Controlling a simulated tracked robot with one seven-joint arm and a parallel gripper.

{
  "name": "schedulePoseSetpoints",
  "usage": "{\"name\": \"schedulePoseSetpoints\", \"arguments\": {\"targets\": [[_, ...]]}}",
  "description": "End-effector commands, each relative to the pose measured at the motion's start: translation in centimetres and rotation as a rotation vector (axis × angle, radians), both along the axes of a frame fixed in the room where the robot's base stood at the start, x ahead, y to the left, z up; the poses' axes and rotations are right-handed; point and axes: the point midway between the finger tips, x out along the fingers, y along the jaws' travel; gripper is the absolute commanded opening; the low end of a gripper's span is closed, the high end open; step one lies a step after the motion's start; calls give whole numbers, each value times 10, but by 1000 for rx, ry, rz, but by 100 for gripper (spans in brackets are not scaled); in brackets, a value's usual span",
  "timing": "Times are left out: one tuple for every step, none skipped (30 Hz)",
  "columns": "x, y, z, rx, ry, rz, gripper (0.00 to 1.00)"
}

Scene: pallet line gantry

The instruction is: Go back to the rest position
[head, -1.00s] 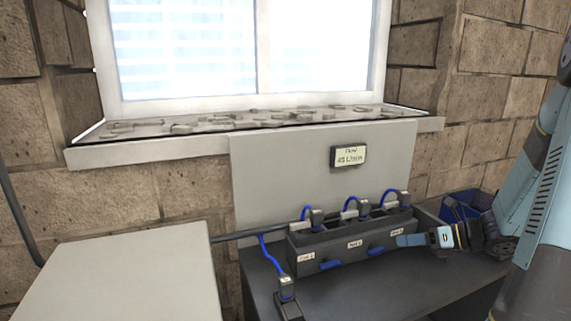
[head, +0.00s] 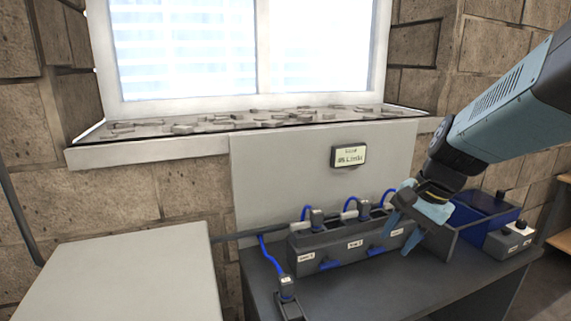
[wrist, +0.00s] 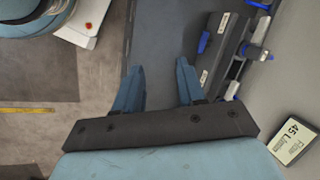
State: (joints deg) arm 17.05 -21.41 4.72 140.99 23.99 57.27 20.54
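My gripper (head: 398,248) hangs from the upper right, in front of the right end of a dark manifold block (head: 340,250). Its two blue fingers point down and are spread. In the wrist view my gripper (wrist: 160,68) is open, with only the dark bench top visible between the fingers. The manifold has several labels, blue levers on its front and plugs with blue hoses on top. My gripper hides part of its right end. No contact between fingers and manifold is clear.
A dark bench (head: 400,290) carries the manifold, a blue bin (head: 485,210) and a grey button box (head: 510,242). A flow display (head: 348,156) is on the back panel. A pale box (head: 120,275) stands left; a shelf (head: 562,215) is right.

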Motion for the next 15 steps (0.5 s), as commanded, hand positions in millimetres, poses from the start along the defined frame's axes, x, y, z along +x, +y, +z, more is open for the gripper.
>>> {"name": "schedulePoseSetpoints", "arguments": {"targets": [[-7,2,8,-47,-45,68,40],[-11,2,12,-77,-69,109,40],[-16,2,17,-117,-102,166,40],[-19,2,21,-147,-127,207,40],[-23,2,25,-177,-153,247,40],[-28,1,31,-217,-185,301,40],[-31,0,35,-245,-210,341,40],[-34,0,39,-276,-234,381,40],[-39,-1,44,-315,-266,429,40],[-42,-2,48,-342,-288,466,40],[-44,-3,52,-368,-309,499,40],[-48,-4,56,-400,-334,539,40],[-50,-5,59,-422,-350,566,40],[-52,-5,62,-441,-365,590,40],[-55,-7,65,-465,-384,618,40]]}}
